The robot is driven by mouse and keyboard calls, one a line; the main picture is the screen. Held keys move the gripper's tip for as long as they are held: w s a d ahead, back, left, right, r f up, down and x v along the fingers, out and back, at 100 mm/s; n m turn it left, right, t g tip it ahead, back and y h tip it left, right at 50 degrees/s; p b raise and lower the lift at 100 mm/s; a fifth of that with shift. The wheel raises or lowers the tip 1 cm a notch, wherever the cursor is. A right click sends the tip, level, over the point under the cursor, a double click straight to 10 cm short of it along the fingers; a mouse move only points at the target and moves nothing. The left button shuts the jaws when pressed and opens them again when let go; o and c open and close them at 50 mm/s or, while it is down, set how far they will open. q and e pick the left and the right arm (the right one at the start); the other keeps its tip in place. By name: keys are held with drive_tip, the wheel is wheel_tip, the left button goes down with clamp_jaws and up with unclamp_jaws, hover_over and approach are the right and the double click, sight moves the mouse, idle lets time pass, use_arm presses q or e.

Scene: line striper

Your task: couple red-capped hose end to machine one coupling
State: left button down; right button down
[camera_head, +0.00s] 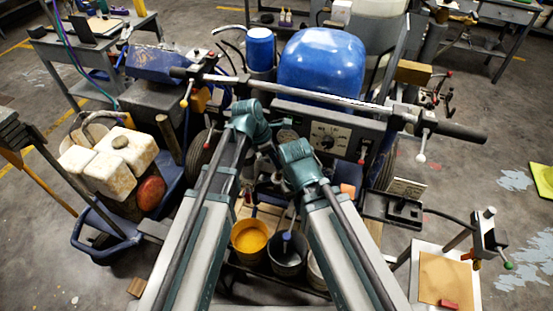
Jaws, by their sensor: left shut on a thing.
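The line striper machine (288,104) stands ahead, with a blue tank (322,62), a control panel with a dial (327,137) and a wide handlebar. My left gripper (271,160) points down in front of the panel, below the teal wrist. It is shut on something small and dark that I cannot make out. My right arm's teal wrist (298,153) is close beside it on the right, and its fingers are hidden. I cannot pick out a red-capped hose end or the machine one coupling; the wrists and arm links cover much of this area.
A yellow paint bucket (249,238) and a grey bucket (288,252) stand low between my arms. A blue cart with stained white containers (118,150) is on the left. A small stand with a tan board (444,279) is at lower right. Open floor lies on the right.

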use_arm(q)
drive_tip(key=shift+f+b, duration=1.65)
drive_tip(key=shift+f, duration=0.05)
idle(1.1)
drive_tip(key=shift+c, duration=1.5)
unclamp_jaws()
drive_tip(key=shift+r, duration=0.1)
drive_tip(key=shift+r, duration=0.15)
drive_tip(key=p+v, duration=0.6)
drive_tip(key=shift+a+r+p, duration=0.15)
drive_tip(key=shift+r+p, duration=0.2)
drive_tip(key=shift+s, duration=0.1)
